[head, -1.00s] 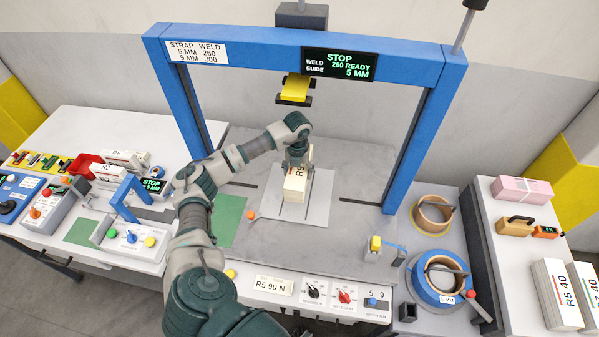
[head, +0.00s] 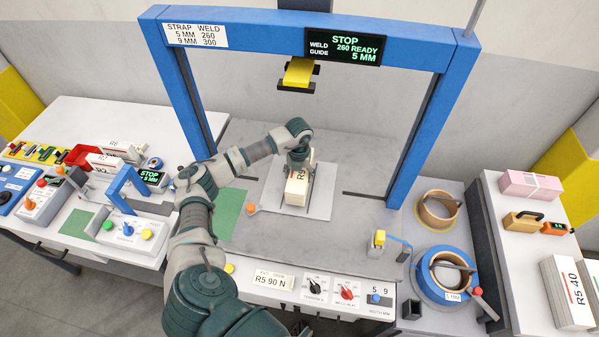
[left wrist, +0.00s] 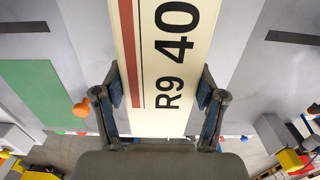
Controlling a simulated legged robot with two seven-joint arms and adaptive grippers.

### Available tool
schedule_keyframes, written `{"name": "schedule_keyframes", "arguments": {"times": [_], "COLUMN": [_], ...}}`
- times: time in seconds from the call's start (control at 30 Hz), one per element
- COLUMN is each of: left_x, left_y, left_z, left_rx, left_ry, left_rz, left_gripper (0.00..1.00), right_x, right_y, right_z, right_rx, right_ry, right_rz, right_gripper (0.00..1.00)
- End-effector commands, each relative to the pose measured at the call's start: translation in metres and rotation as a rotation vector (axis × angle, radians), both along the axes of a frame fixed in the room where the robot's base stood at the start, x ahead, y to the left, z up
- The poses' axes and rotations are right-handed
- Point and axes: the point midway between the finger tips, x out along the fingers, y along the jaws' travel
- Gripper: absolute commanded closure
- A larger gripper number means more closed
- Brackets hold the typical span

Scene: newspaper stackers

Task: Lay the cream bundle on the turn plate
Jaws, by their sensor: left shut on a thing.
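The cream bundle (head: 296,190), marked R9 40 with a red stripe, is at the light grey turn plate (head: 322,206) under the blue strapping arch. My left gripper (head: 299,166) is shut on the bundle from above. In the left wrist view the bundle (left wrist: 165,70) lies between the two fingers (left wrist: 160,95), which press on its sides. The bundle is on or just above the plate; I cannot tell whether its underside touches. The gripper and forearm hide part of its top. My right gripper is not in view.
The blue arch (head: 290,35) stands around the plate, with a yellow weld head (head: 298,72) above. A green mat (head: 232,212) and an orange knob (head: 251,209) are left of the plate. Strap reels (head: 443,275) stand at right. The grey table behind the plate is clear.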

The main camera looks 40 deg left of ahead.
Motion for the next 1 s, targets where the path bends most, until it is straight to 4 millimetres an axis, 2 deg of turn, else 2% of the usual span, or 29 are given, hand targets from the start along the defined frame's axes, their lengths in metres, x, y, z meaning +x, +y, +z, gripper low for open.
{"name": "schedule_keyframes", "arguments": {"times": [0.2, 1.0], "left_x": [0.001, 0.001], "left_y": [0.001, 0.0], "left_z": [-0.011, -0.017], "left_rx": [-0.001, 0.001], "left_ry": [-0.003, -0.003], "left_rz": [0.001, 0.001], "left_gripper": [0.99, 0.99], "right_x": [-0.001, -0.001], "right_y": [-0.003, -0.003], "right_z": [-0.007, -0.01], "right_rx": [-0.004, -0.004], "right_ry": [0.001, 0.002], "right_rz": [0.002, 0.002], "right_gripper": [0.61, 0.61]}}
